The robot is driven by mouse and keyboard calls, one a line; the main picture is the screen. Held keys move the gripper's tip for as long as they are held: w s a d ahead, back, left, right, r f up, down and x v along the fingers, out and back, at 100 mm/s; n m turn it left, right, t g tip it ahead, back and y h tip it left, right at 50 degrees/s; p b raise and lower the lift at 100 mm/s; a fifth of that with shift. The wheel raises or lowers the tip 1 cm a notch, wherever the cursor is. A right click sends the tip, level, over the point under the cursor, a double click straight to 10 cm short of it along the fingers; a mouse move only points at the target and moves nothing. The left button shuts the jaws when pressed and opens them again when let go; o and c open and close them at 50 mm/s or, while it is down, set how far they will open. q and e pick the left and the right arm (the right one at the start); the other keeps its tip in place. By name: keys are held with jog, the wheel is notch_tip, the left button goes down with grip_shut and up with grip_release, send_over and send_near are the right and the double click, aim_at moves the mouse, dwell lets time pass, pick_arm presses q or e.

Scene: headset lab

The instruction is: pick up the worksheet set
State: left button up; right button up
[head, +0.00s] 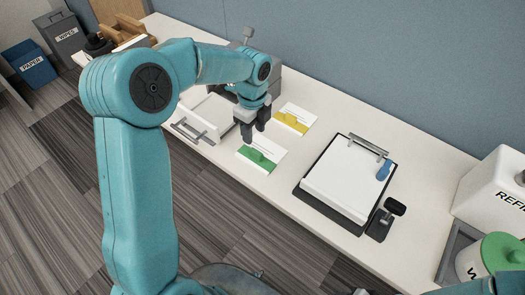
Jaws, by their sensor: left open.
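A white paper set with a green band (262,158) lies flat on the white table. A similar white set with a yellow band (293,120) lies behind it and to the right. I cannot tell from the picture which is called the worksheet set. White sheets (340,185) also lie on a black clipboard (310,205) to the right. My left gripper (253,135) points down, open and empty, over the far-left edge of the green-banded set. It hides part of the table there, and contact is not clear. My right gripper is out of view.
A white tray-like item with a metal handle (197,131) sits left of the gripper. A white container (497,190) and a green-lidded tub (500,252) stand at the right. A blue-grey wall (400,70) closes the back.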

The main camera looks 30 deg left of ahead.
pick_arm(q)
send_over(256, 152)
jog(key=f, duration=0.5)
jog(key=shift+s+a+f, duration=0.25)
jog(key=shift+s, duration=0.1)
jog(key=f, duration=0.3)
jog(key=f+p, duration=0.1)
jog(key=f, duration=0.1)
jog(key=shift+w+d+f, duration=0.2)
jog(key=shift+w, duration=0.2)
jog(key=shift+c, duration=0.3)
grip_shut()
